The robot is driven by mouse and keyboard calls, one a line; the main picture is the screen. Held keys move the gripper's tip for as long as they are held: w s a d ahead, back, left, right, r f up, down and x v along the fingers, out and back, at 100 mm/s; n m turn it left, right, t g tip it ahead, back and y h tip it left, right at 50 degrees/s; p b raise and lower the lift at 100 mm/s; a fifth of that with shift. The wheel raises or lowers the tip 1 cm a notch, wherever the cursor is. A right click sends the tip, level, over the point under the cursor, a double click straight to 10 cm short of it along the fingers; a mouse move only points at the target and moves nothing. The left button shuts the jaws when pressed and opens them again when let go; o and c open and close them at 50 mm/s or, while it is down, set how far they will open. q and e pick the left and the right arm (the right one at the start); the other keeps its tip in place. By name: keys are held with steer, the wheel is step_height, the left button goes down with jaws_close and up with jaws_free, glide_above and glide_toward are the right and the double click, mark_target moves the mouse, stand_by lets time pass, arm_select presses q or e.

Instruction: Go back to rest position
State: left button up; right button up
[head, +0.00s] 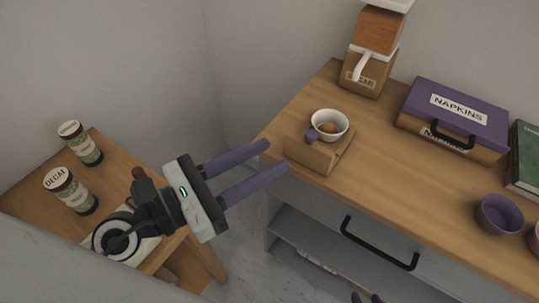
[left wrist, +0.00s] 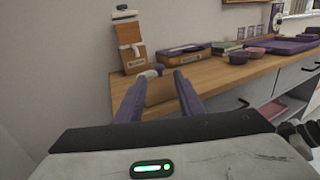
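My left gripper (head: 262,164) is open and empty, its two purple fingers spread apart. In the head view it hangs just left of the wooden counter's (head: 401,189) near left corner, its fingers pointing right toward it. In the left wrist view its fingers (left wrist: 157,85) frame a wooden block (left wrist: 159,92) on the counter. In the head view a white cup (head: 342,127) with brown contents and a purple handle stands on that block, clear of the fingers. Two dark tips (head: 367,298) at the bottom edge of the head view seem to be my right gripper, mostly cut off.
A grinder-like dispenser (head: 378,50) stands at the back, with a purple napkin box (head: 457,109) and purple bowl (head: 498,214) to its right. A small table (head: 115,160) with two labelled jars (head: 66,187) is at left. Drawer handle (head: 378,246) juts from the counter front.

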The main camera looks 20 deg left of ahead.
stand_by(0.4)
arm_select(q)
steer(key=w+a+f+n+t+y, duration=0.1)
steer(key=a+f+n+y, duration=0.3)
steer(key=f+n, duration=0.7)
steer(key=w+a+f+n+y, duration=0.1)
steer(key=a+f+n+y, duration=0.35)
steer(key=n, duration=1.15)
steer(key=s+d+f+n+g, duration=0.2)
steer(key=s+f+n+g, duration=0.1)
steer(key=s+f+n, duration=0.2)
steer(key=s+d+f+n+g, duration=0.1)
steer(key=s+f+n+g, duration=0.2)
steer(key=f+n, duration=0.6)
step_height(320, 180, down, 3)
steer(key=s, duration=0.2)
steer(key=shift+s+d+n+g, duration=0.3)
steer(key=shift+s+d+g, duration=0.05)
steer(key=shift+g, duration=0.05)
